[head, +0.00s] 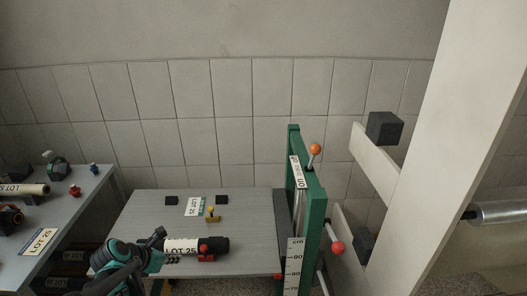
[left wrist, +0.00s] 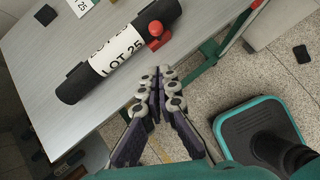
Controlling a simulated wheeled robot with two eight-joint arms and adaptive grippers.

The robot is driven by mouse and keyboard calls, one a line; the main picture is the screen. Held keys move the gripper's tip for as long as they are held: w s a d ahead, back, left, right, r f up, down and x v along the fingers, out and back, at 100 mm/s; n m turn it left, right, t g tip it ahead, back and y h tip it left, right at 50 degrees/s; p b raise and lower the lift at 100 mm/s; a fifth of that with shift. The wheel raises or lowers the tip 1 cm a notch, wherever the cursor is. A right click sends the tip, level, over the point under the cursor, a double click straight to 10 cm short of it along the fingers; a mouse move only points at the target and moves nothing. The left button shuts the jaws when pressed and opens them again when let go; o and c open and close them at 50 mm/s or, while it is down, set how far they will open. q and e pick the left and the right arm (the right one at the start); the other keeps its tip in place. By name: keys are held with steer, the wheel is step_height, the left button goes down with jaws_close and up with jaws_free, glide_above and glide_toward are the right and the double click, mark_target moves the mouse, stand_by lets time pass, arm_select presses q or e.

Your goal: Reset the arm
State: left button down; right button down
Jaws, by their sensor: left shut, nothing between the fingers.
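My left gripper (head: 168,246) is over the left front part of the grey table (head: 145,208) in the head view. In the left wrist view its two fingers (left wrist: 160,88) point away from the camera, shut together and empty. A black roll with a white LOT 25 label (left wrist: 112,52) lies on the table, apart from the fingers; it also shows in the head view (head: 183,246). A red clamp-like piece (left wrist: 157,31) is at the roll's end. My right gripper is in neither view.
A green upright frame (head: 315,215) with red and orange knobs stands at the table's right. A second table (head: 62,205) with rolls and small items is at left. A small yellow piece (head: 211,216), dark blocks and a label card (head: 194,206) lie behind the roll.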

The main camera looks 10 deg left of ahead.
arm_select(q)
steer(key=s+d+r+m, duration=0.1)
steer(key=s+d+m, duration=0.3)
steer(key=m, duration=0.7)
steer(key=s+d+r+m+y, duration=0.1)
steer(key=s+d+m, duration=0.3)
steer(key=d+m, duration=0.4)
steer(key=s+d+r+m, duration=0.3)
steer(key=d+m, duration=0.4)
steer(key=m, duration=0.7)
steer(key=shift+s+y, duration=0.4)
steer(key=shift+s, duration=0.3)
steer(key=shift+d, duration=0.1)
